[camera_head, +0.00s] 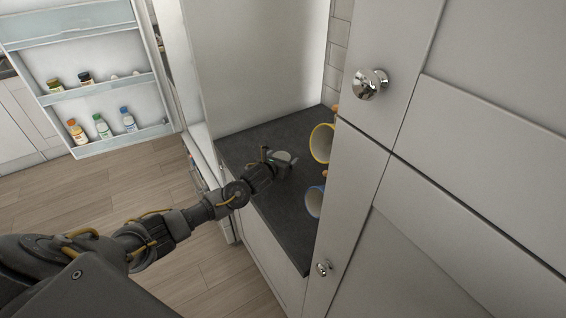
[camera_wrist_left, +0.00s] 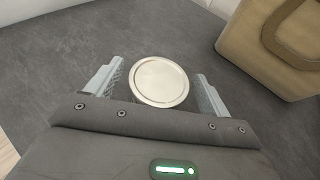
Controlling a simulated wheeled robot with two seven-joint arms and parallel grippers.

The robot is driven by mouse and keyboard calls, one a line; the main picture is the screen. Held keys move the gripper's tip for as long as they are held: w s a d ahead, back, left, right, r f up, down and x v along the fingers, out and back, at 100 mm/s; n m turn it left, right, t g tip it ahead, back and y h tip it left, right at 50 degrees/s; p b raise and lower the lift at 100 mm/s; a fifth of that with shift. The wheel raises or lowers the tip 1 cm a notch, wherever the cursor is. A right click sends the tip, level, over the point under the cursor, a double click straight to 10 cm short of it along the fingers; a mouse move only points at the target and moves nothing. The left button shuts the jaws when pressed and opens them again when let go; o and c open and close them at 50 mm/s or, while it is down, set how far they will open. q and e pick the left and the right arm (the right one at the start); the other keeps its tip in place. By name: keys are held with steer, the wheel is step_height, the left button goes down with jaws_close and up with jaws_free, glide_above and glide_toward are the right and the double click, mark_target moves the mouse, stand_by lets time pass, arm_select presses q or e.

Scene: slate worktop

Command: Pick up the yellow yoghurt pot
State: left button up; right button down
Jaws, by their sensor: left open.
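In the left wrist view a round pot with a pale, silvery lid (camera_wrist_left: 159,81) stands on the dark worktop, seen from above. Its side colour is hidden, so I cannot confirm the yellow. My left gripper (camera_wrist_left: 158,88) is open, with one finger on each side of the pot and a small gap showing at the sides. In the head view my left gripper (camera_head: 279,159) is over the slate worktop, and the pot is hard to make out there. My right gripper is not in view.
A tan object with a brown loop (camera_wrist_left: 285,45) stands close on the right in the wrist view. In the head view a yellow-rimmed mug (camera_head: 321,143) and a blue-rimmed mug (camera_head: 314,201) are along the worktop's right side. The front of the slate worktop (camera_head: 291,222) is clear. An open fridge door (camera_head: 100,93) holds several bottles.

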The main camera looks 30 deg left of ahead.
mark_target(280, 156)
arm_select(q)
steer(key=shift+c, duration=1)
steer(key=c, duration=0.9)
steer(key=shift+w+r, duration=0.1)
steer(key=shift+r, duration=0.35)
steer(key=shift+a+r+b, duration=0.2)
steer(key=shift+r+b, duration=0.25)
steer(key=shift+r, duration=0.75)
steer(key=s+a+r+b, duration=0.1)
steer(key=s+a+r, duration=0.1)
steer(key=a+r, duration=0.1)
steer(key=s+a+r+b, duration=0.1)
steer(key=s+a+r, duration=0.2)
steer(key=a, duration=0.1)
steer(key=s+a+r+b, duration=0.1)
steer(key=s+a+r, duration=0.2)
steer(key=a, duration=0.1)
steer(key=shift+s+r+b, duration=0.25)
steer(key=shift+r+b, duration=0.05)
